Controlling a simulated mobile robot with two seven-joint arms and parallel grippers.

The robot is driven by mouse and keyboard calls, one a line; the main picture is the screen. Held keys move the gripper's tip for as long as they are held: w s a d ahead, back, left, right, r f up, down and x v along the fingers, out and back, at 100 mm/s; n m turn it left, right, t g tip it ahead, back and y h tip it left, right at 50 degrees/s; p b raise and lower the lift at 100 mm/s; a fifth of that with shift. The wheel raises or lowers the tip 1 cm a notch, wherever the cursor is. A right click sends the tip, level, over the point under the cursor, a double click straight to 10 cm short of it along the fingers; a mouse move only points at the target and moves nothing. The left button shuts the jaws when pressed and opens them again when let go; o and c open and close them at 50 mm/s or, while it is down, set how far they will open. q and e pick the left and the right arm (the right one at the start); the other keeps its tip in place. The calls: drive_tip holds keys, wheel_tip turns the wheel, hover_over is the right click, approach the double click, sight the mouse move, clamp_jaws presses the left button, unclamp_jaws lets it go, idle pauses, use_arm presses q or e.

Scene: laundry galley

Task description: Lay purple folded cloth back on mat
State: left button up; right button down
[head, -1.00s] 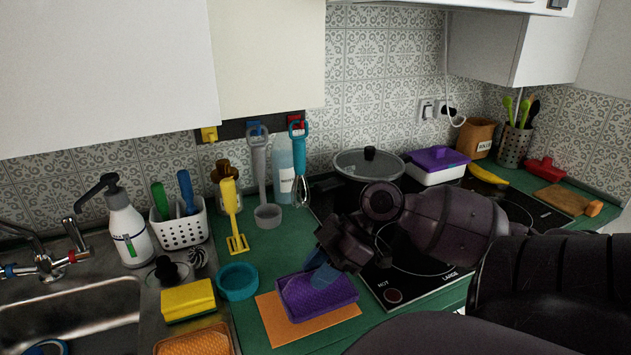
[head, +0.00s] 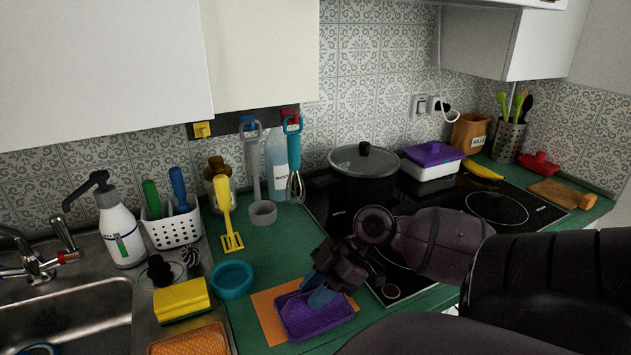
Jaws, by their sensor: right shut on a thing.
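The purple folded cloth (head: 313,319) is at the front of the green counter, over the right and front part of the orange mat (head: 266,318). The mat's left edge and a sliver at its back right show bare. My right gripper (head: 318,297), with blue fingertips, comes in from the right and is shut on the cloth at its back edge. The cloth looks low and close to the mat; I cannot tell whether all of it rests there. My left gripper is not in view.
A teal bowl (head: 232,279) stands left of the mat, with a yellow sponge (head: 182,300) beyond it by the sink (head: 85,318). A yellow spatula (head: 227,220) is behind. The black hob (head: 395,290) with a pot (head: 362,187) lies to the right.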

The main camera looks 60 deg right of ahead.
drive_tip(key=c, duration=0.9)
unclamp_jaws()
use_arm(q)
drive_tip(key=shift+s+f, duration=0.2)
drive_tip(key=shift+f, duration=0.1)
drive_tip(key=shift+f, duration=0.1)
use_arm(e)
drive_tip(key=shift+r, duration=0.1)
drive_tip(key=shift+s+d+r, duration=0.1)
drive_tip(key=shift+d+r, duration=0.1)
drive_tip(key=shift+r, duration=0.1)
use_arm(q)
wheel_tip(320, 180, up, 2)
drive_tip(key=p, duration=0.2)
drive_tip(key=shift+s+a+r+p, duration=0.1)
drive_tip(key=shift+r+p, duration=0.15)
drive_tip(key=shift+p, duration=0.15)
use_arm(e)
drive_tip(key=v, duration=1.1)
drive_tip(key=shift+s, duration=0.15)
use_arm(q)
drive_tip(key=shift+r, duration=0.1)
use_arm(e)
drive_tip(key=shift+d+r, duration=0.1)
